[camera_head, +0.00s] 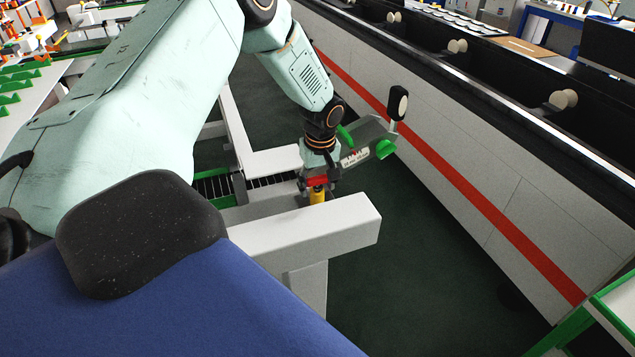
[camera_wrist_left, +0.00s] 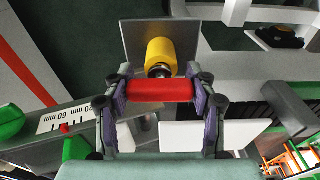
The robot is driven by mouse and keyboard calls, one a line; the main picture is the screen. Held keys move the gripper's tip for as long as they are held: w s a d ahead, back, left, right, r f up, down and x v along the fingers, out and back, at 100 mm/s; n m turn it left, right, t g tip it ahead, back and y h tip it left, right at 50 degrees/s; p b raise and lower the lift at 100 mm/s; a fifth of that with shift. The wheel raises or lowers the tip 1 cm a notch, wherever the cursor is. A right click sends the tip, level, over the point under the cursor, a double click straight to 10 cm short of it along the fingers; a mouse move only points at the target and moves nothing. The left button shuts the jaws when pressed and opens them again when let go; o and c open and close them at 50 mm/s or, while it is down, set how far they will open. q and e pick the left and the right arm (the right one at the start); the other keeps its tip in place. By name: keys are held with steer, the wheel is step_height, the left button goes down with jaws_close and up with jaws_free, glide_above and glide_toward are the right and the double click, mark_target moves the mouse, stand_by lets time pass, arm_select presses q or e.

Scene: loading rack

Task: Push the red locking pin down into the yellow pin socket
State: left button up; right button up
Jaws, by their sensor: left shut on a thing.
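The red locking pin (camera_head: 317,181) is held crosswise between the fingers of my left gripper (camera_head: 318,176). In the left wrist view the red pin handle (camera_wrist_left: 160,90) spans the gap between both fingertips of the gripper (camera_wrist_left: 160,92). How deep the pin sits inside is hidden. My right gripper is not in view.
A grey bracket with a scale (camera_head: 355,158) and green knobs (camera_head: 386,149) is close to the gripper's right. A long white wall with a red stripe (camera_head: 440,175) stands further right. Dark floor (camera_head: 400,270) lies between.

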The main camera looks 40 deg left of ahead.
arm_select(q)
steer(key=o, duration=1.3)
steer(key=shift+c, duration=0.2)
step_height(320, 180, up, 12)
steer(key=d, duration=0.1)
steer(key=shift+s+d, duration=0.15)
steer(key=shift+s, duration=0.15)
steer(key=shift+f, duration=0.2)
steer(key=f, duration=0.4)
steer(key=a+f, duration=0.1)
steer(key=f, duration=0.6)
steer(key=shift+w+a+f, duration=0.15)
steer(key=shift+w+f, duration=0.15)
steer(key=shift+f, duration=0.05)
steer(key=shift+r, duration=0.1)
